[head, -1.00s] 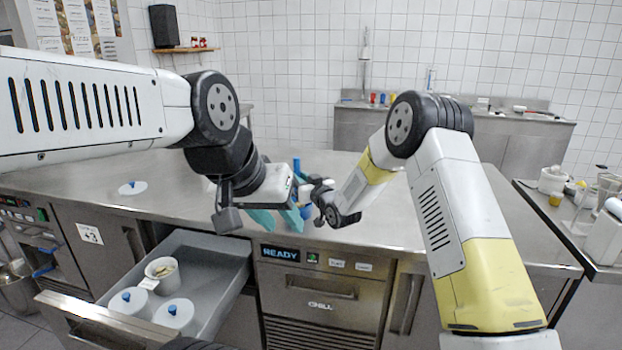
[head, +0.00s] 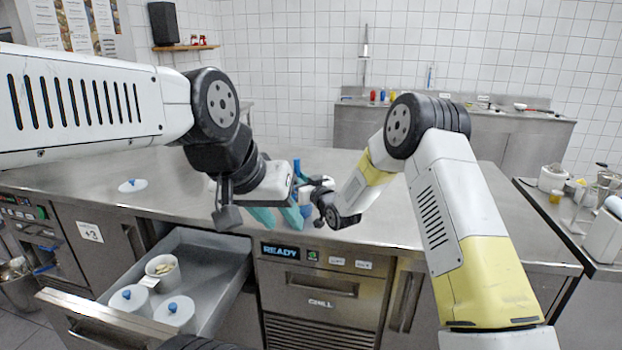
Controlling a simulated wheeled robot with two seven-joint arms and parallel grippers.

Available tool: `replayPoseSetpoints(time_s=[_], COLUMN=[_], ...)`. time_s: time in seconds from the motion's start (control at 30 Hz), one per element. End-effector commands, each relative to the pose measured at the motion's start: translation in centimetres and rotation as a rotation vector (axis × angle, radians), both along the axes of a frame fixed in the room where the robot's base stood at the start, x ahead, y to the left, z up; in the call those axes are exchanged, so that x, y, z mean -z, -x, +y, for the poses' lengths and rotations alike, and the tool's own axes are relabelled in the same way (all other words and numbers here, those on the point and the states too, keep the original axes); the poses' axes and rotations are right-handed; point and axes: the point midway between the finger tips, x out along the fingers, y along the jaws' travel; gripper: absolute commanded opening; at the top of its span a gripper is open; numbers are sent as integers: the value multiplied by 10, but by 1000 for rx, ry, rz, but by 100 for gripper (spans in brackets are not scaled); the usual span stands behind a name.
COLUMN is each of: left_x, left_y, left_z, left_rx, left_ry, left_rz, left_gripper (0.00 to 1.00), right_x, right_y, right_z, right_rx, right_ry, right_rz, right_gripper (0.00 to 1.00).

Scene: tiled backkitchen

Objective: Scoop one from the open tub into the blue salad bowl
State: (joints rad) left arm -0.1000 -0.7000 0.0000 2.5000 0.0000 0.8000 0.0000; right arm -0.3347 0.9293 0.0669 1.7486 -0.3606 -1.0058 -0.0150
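The open tub (head: 152,282) is white, holds pale yellow pieces, and stands in the pulled-out drawer. My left gripper (head: 277,217) is over the counter's front edge. Its two teal fingers are spread apart, with nothing seen between them. My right gripper (head: 318,190) is close beside it on the right, mostly hidden by its own wrist, so its fingers cannot be read. An upright blue piece (head: 297,166) shows behind the grippers; what it belongs to is hidden. A bit of blue (head: 306,211) shows between the grippers, perhaps the salad bowl. No scoop can be made out.
Two lidded tubs with blue knobs (head: 128,300) (head: 174,314) stand in the drawer (head: 215,262) in front of the open tub. A loose white lid (head: 132,187) lies on the counter (head: 440,228) at left. The counter's right part is clear. A side bench (head: 545,205) holds kitchenware.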

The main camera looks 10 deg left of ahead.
Motion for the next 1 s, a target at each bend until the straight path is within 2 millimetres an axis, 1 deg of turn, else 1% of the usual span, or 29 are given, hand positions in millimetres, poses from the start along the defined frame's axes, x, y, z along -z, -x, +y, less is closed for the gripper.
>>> replayPoseSetpoints(time_s=[0.5, 0.57, 1.0], left_x=[0, 0, 0], left_y=[0, 0, 0], left_z=[0, 0, 0], left_rx=[0, 0, 0], left_ry=[0, 0, 0], left_rz=[0, 0, 0], left_gripper=[36, 36, 36], right_x=[0, -4, -49], right_y=[0, 0, 0], right_z=[0, 0, 0], right_rx=[0, 0, 0], right_ry=[1, 1, -1], right_rz=[1, 1, -2], right_gripper=[0, 0, 0])
